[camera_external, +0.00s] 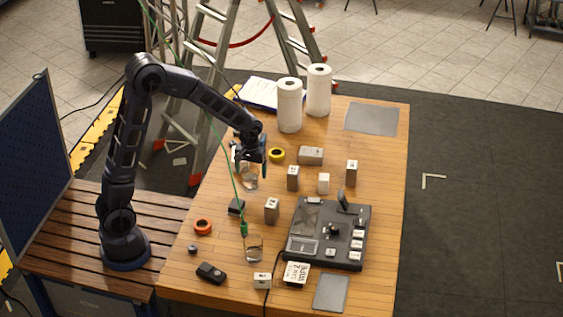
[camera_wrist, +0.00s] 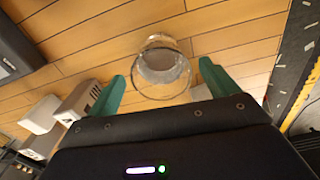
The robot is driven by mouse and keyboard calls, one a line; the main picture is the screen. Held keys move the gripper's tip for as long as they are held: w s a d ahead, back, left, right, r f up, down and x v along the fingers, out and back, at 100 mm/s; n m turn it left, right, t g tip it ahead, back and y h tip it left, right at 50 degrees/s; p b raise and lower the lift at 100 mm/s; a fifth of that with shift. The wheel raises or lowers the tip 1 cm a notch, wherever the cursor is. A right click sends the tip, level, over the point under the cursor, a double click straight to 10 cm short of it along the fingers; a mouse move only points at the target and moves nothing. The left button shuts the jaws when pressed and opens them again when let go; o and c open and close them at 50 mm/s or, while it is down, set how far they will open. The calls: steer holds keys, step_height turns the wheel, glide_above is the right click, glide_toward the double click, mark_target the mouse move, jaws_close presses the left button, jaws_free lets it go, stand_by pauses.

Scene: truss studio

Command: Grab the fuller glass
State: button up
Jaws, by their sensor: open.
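One clear glass (camera_external: 250,180) stands on the wooden table directly below my gripper (camera_external: 249,165). In the wrist view this glass (camera_wrist: 160,68) appears centred between the green fingertips of my gripper (camera_wrist: 162,80), with its round rim towards the camera. The fingers are open and apart from it on both sides. Some greyish content shows inside, but its level is hard to read. A second clear glass (camera_external: 254,248) stands near the table's front, beside the green cable end; its fill level is too small to tell.
A black control panel (camera_external: 328,233) lies right of the second glass. Several small grey and white boxes (camera_external: 272,210) stand mid-table. A yellow tape roll (camera_external: 277,155) lies right of my gripper. Two paper rolls (camera_external: 289,105) stand behind. A green cable (camera_external: 232,185) hangs beside my gripper.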

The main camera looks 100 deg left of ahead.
mark_target(252, 181)
steer(key=shift+s+f, duration=0.1)
steer(key=shift+f, duration=2.95)
steer(key=c, duration=1.3)
steer(key=shift+r, duration=0.25)
